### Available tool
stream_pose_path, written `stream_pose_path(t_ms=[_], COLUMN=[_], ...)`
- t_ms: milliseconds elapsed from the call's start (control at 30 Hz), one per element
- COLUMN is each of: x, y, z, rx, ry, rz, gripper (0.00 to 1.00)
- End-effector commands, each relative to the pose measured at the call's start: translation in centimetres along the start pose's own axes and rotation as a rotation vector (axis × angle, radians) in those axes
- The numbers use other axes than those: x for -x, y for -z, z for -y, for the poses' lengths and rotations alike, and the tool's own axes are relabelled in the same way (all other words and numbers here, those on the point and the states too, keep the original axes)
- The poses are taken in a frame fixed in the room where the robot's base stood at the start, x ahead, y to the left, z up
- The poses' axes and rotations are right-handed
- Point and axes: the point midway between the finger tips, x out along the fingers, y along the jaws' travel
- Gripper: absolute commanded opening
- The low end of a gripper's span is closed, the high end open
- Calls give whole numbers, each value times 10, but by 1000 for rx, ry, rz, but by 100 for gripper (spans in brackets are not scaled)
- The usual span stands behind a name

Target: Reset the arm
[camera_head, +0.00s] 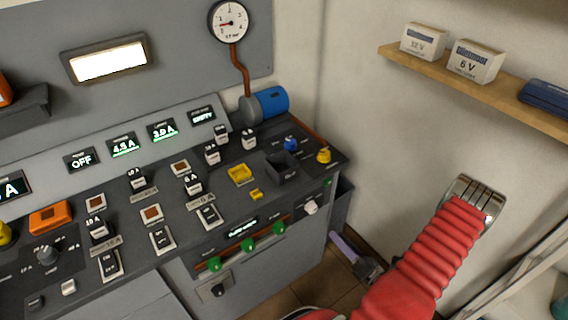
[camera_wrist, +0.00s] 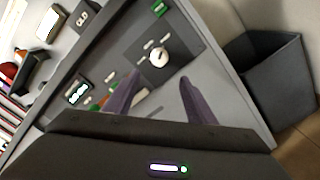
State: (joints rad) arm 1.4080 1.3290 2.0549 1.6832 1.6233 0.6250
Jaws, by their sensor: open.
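My gripper (camera_head: 345,246) is low at the right front corner of the control console (camera_head: 262,268), in front of its face and near the floor. A purple finger shows in the head view; the rest is partly hidden by my red-sleeved arm. In the wrist view my gripper (camera_wrist: 159,78) has its two purple fingers spread apart, with nothing between them. Beyond the fingertips is a white rotary knob (camera_wrist: 159,59) on the console's front panel. The knob also shows in the head view (camera_head: 311,207). The fingers look apart from it.
A dark open bin (camera_wrist: 262,85) stands beside the console. The console top carries switches, fuses, a yellow block (camera_head: 240,174) and a blue motor (camera_head: 270,101). A wall shelf (camera_head: 500,83) at the upper right holds two battery boxes and a blue case. Bare wall lies between.

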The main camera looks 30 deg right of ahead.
Motion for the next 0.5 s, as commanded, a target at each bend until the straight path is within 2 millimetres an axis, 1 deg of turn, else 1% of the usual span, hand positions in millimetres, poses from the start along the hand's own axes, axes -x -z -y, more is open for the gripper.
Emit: stream_pose_path(t_ms=[267, 367, 500], x=[0, 0, 4], y=[1, 13, 41], z=[1, -1, -16], rx=[21, 63, 104], ry=[3, -5, -54], rz=[-5, -52, -145], gripper=[51, 51, 51])
